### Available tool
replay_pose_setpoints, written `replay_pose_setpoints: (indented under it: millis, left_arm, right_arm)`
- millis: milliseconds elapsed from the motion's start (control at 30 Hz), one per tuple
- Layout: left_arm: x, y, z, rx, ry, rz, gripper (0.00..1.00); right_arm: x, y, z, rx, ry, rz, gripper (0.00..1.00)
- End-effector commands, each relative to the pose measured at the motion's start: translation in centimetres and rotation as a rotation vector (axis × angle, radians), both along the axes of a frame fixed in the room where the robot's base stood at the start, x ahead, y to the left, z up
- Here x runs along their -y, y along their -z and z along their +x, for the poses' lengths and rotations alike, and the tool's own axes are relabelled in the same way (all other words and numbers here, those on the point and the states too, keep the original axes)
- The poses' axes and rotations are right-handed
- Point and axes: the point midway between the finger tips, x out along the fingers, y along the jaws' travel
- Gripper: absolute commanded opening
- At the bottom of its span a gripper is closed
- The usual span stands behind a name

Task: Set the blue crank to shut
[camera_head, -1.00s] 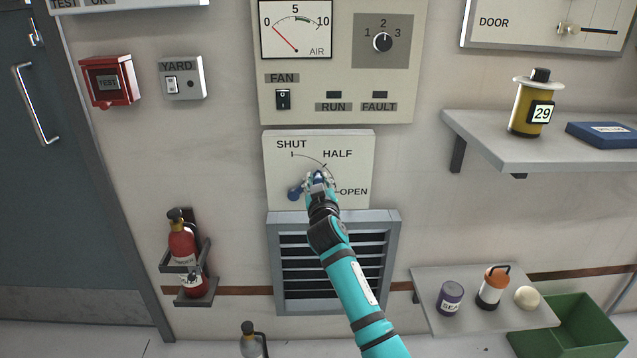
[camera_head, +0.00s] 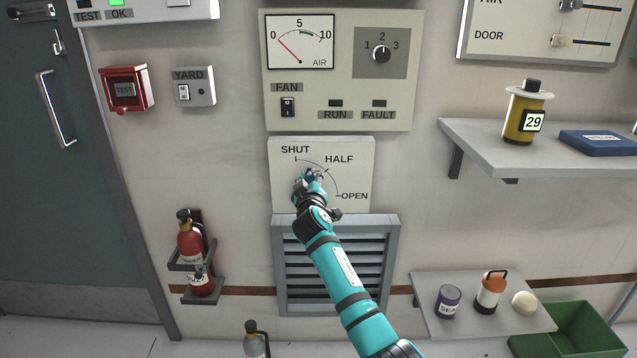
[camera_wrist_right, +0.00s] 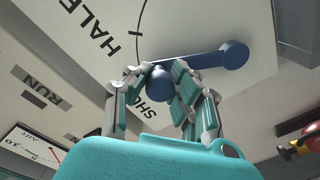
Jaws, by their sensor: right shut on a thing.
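The blue crank (camera_wrist_right: 205,62) is on a pale panel (camera_head: 358,160) marked SHUT, HALF and OPEN along an arc. In the right wrist view its round hub is at the upper right, and its arm runs left to a ball knob. My right gripper (camera_head: 309,177) is shut on that knob; the fingers (camera_wrist_right: 166,85) sit on both sides of it. In the head view the gripper and wrist hide most of the crank. The knob appears to lie between the HALF and SHUT marks. My left gripper is not in view.
A gauge panel with a FAN switch (camera_head: 288,106) and a dial (camera_head: 382,54) is just above. A grey vent (camera_head: 383,262) is below. A shelf (camera_head: 470,140) juts out on the right, a lower one (camera_head: 440,318) below it. A fire extinguisher (camera_head: 190,240) hangs left.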

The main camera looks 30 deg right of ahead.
Motion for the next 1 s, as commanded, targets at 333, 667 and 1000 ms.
replay_pose_setpoints:
  millis: [333, 667, 1000]
  left_arm:
    - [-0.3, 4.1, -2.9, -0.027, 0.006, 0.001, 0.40]
    - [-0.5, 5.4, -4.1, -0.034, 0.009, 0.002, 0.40]
    - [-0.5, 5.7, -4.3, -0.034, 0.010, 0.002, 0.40]
  right_arm:
    - [-2.4, -0.5, 1.3, -0.146, -0.004, -0.226, 0.00]
    - [-3.5, -0.5, 1.9, -0.215, -0.006, -0.339, 0.00]
    - [-3.7, -0.3, 2.0, -0.231, -0.007, -0.363, 0.00]
